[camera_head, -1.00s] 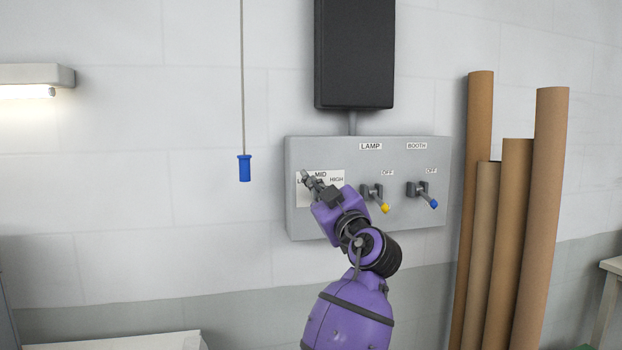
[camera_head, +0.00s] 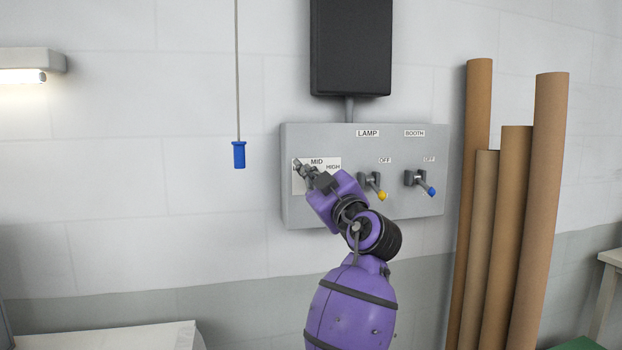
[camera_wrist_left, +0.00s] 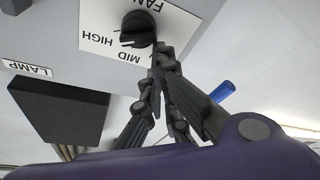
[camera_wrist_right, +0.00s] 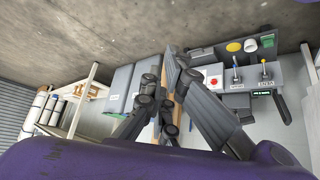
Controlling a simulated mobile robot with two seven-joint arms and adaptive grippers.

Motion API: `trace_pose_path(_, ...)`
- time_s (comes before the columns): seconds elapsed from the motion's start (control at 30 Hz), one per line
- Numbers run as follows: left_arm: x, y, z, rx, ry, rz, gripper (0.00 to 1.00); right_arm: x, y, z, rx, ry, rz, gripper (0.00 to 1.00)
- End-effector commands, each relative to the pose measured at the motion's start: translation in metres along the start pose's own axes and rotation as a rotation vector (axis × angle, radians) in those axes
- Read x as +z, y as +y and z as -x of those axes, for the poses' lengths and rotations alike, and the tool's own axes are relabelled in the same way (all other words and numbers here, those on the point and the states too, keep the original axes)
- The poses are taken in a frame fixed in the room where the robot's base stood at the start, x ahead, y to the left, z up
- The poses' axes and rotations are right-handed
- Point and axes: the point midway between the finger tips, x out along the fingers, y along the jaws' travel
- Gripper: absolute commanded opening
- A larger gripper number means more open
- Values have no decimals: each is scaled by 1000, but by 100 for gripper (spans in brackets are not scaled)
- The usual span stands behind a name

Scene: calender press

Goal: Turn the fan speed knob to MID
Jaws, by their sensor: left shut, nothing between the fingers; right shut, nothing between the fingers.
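The dark fan knob (camera_wrist_left: 138,27) sits on a white label plate (camera_wrist_left: 92,18) marked FAN, MID and HIGH, upside down in the left wrist view. Its ridge seems to lie towards the HIGH side, but its exact setting is hard to read. My left gripper (camera_wrist_left: 163,50) is shut, its fingertips close beside the knob near the MID label; I cannot tell if they touch. In the head view my left gripper (camera_head: 300,165) hides the knob and part of the plate. My right gripper (camera_wrist_right: 172,62) is shut and empty, away from the fan panel.
The grey panel (camera_head: 400,205) also carries a yellow-tipped LAMP switch (camera_head: 375,186) and a blue-tipped BOOTH switch (camera_head: 420,182). A blue pull handle (camera_head: 239,155) hangs at left. Brown tubes (camera_head: 543,200) stand at right. Another control box (camera_wrist_right: 236,88) shows in the right wrist view.

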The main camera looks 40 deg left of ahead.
Motion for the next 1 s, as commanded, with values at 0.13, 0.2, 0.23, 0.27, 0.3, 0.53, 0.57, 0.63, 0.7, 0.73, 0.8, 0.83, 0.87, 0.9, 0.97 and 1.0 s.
trace_pose_path(0.13,3,-2,0,-11,-1,28,0,4,0,-4,0,-2,1,0)
trace_pose_path(0.2,3,-3,1,-15,-1,42,0,6,0,-6,0,-4,2,0)
trace_pose_path(0.23,3,-3,1,-18,-1,47,0,7,0,-6,0,-6,2,0)
trace_pose_path(0.27,3,-4,1,-20,-1,53,0,8,-1,-7,0,-8,2,0)
trace_pose_path(0.3,3,-4,1,-23,-1,62,0,10,-1,-8,0,-10,3,0)
trace_pose_path(0.53,4,-6,1,-42,-1,116,0,19,-1,-15,-1,-19,7,0)
trace_pose_path(0.57,5,-6,1,-44,-2,123,0,20,-1,-16,-2,-20,7,0)
trace_pose_path(0.63,6,-7,2,-51,-2,143,0,22,-2,-19,-2,-20,8,0)
trace_pose_path(0.7,7,-8,2,-60,-3,171,0,25,-2,-23,-3,-22,8,0)
trace_pose_path(0.73,7,-9,2,-66,-3,185,0,27,-3,-25,-4,-24,8,0)
trace_pose_path(0.8,8,-10,2,-75,-3,210,0,29,-4,-28,-5,-26,8,0)
trace_pose_path(0.83,8,-10,2,-78,-2,219,0,30,-4,-29,-6,-27,9,0)
trace_pose_path(0.87,7,-10,2,-81,-2,229,0,31,-4,-30,-6,-27,9,0)
trace_pose_path(0.9,8,-11,2,-86,-2,244,0,32,-4,-31,-7,-29,9,0)
trace_pose_path(0.97,9,-12,2,-95,-2,267,0,35,-5,-33,-8,-32,9,0)
trace_pose_path(1.0,9,-12,3,-101,-2,285,0,37,-6,-34,-9,-33,9,0)
